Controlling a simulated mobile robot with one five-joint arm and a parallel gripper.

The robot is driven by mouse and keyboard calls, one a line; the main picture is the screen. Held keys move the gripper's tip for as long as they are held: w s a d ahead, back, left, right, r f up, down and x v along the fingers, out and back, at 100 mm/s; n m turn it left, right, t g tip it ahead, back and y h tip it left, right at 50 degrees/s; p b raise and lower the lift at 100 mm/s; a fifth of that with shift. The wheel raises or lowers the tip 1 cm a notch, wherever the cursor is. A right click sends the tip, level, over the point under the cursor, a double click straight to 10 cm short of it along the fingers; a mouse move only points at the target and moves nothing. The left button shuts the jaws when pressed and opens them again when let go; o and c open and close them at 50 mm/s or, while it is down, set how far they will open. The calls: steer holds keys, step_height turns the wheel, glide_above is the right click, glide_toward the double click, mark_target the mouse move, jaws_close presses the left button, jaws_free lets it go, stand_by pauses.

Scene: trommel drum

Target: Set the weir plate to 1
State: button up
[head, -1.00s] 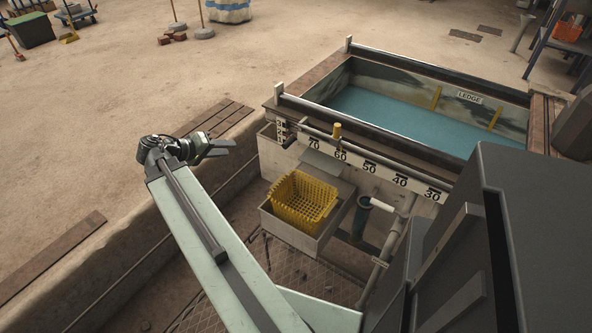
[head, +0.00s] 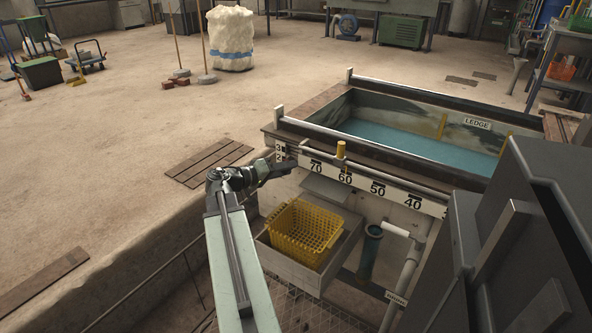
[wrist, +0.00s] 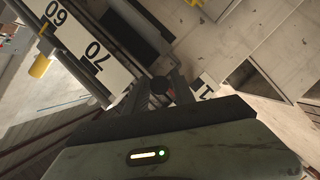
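The weir plate's number scale (head: 280,152), with 3 and 2 readable, is at the near left corner of the tank; its lower part is hidden by my gripper (head: 285,168). My gripper is right in front of that corner. In the wrist view my dark fingers (wrist: 160,88) stand apart, with a dark round knob (wrist: 160,85) showing between their tips. I cannot tell whether they touch it. A white label with 1 (wrist: 205,90) is just right of the fingers. The weir plate itself is mostly hidden.
A rail with a yellow slider (head: 341,151) runs above the 70 to 40 scale (head: 378,188). A yellow basket (head: 305,232) sits in a box below. A grey pipe (head: 408,265) and dark cabinet are at right.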

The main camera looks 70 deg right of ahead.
steer(key=shift+x, duration=1.85)
jaws_close()
